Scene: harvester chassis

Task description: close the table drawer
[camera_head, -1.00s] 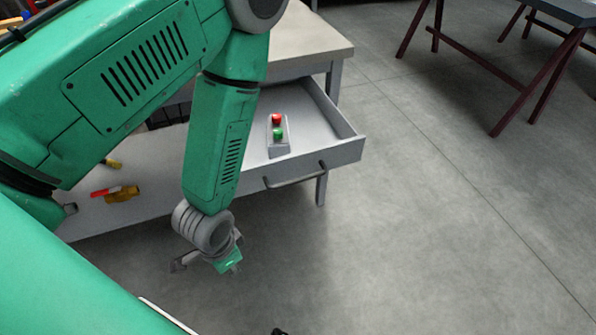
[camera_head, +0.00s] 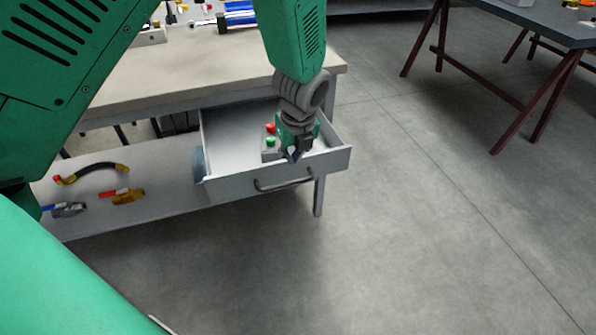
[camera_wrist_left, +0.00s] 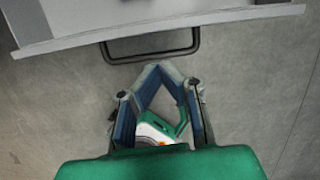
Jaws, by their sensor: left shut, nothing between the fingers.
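The table drawer (camera_head: 330,161) is grey and stands pulled out from under the table. Its dark bar handle (camera_head: 284,183) is on the front panel. The handle also shows in the left wrist view (camera_wrist_left: 150,57), just beyond my fingertips. My left gripper (camera_head: 292,154) is shut and empty. In the head view it overlaps the drawer's front part; in the wrist view it is on the near side of the handle, apart from it in the picture. A button box with a red and a green button (camera_head: 270,142) lies in the drawer, partly hidden by my gripper. My right gripper is not in view.
The table (camera_head: 180,88) carries a blue cylinder and other small parts. A lower shelf (camera_head: 160,210) holds several tools left of the drawer. A second table on dark red trestles (camera_head: 520,95) stands at right. The floor in front is clear.

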